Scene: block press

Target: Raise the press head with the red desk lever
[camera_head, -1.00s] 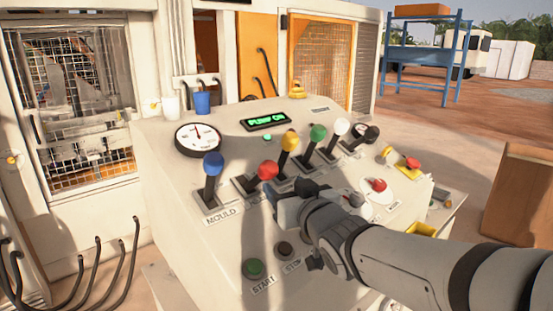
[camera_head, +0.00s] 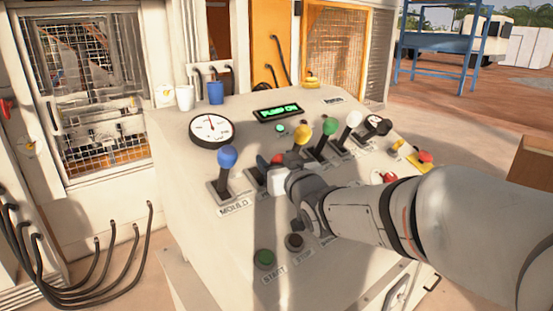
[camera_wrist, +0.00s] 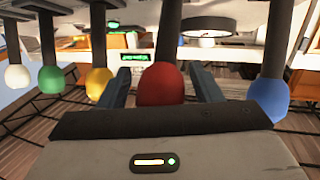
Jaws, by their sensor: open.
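The red lever knob (camera_wrist: 162,86) stands between the two open fingers of my gripper (camera_wrist: 163,92) in the wrist view, with its dark shaft behind it. I cannot tell whether the fingers touch it. In the head view my gripper (camera_head: 278,176) is at the red lever on the desk, and only part of the red knob (camera_head: 277,159) shows past it. The press head cannot be made out clearly behind the mesh window (camera_head: 100,95) at the left.
The blue MOULD lever (camera_head: 227,158) stands left of my gripper. The yellow (camera_head: 303,138), green (camera_head: 329,126) and white (camera_head: 353,119) levers stand to its right. A lit "PUMP ON" display (camera_head: 278,112), a dial (camera_head: 211,129) and a green START button (camera_head: 264,258) are on the desk.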

